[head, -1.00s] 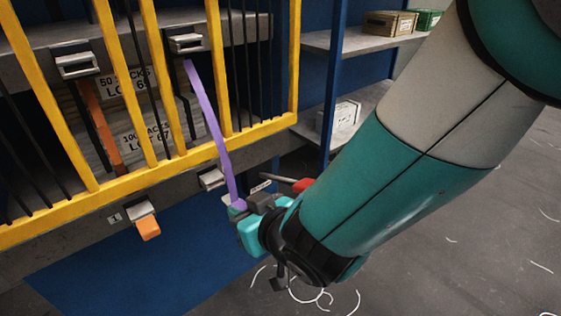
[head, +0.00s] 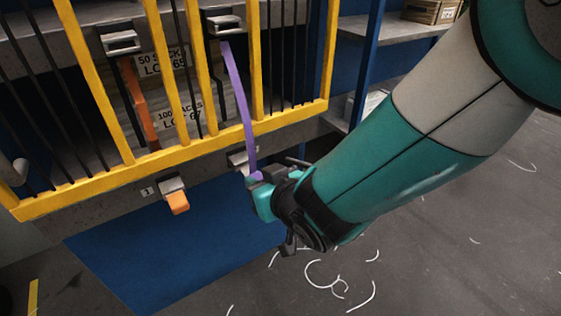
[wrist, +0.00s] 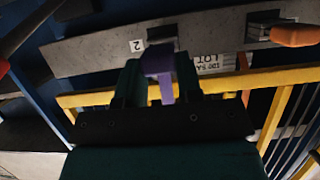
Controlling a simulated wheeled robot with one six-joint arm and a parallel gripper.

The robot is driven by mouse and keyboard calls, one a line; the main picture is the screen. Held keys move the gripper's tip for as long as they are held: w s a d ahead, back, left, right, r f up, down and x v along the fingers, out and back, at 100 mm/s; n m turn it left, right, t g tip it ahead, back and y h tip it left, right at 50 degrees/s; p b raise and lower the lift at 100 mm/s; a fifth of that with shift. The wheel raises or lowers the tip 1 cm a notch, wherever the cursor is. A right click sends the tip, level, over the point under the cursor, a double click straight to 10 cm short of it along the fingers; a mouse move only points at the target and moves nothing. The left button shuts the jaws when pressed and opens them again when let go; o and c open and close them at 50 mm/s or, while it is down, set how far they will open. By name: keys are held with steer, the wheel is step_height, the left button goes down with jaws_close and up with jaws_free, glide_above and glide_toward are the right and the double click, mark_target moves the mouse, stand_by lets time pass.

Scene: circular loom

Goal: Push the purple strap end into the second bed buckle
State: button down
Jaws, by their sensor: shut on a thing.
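The purple strap (head: 238,95) runs from an upper buckle (head: 225,24) down over the yellow rail to my gripper (head: 258,179). My gripper is shut on its lower end. In the wrist view the purple end (wrist: 157,62) sticks out beyond the fingers (wrist: 158,88). The second bed buckle (head: 238,159) is on the grey bed edge, just up and left of my fingertips and partly hidden by the strap. In the wrist view, beside a label "2", the buckle (wrist: 162,33) is dark and lies just beyond the strap end. I cannot tell whether they touch.
Yellow bars and a bottom rail (head: 170,160) stand in front of the bed. An orange strap end (head: 178,202) sticks out of the first bed buckle (head: 171,184), left of my gripper. A shelf (head: 385,30) stands at the right. The floor below is open, with white scraps.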

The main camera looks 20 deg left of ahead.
mark_target(252, 173)
steer(key=shift+w+a, duration=0.25)
steer(key=shift+a, duration=0.05)
steer(key=shift+w+a, duration=0.1)
steer(key=shift+a, duration=0.05)
stand_by(0.5)
steer(key=shift+w+a, duration=0.6)
steer(key=shift+a, duration=0.1)
steer(key=c, duration=0.7)
jaws_free()
steer(key=v, duration=1.7)
steer(key=shift+r, duration=0.2)
steer(key=shift+s+d, duration=0.1)
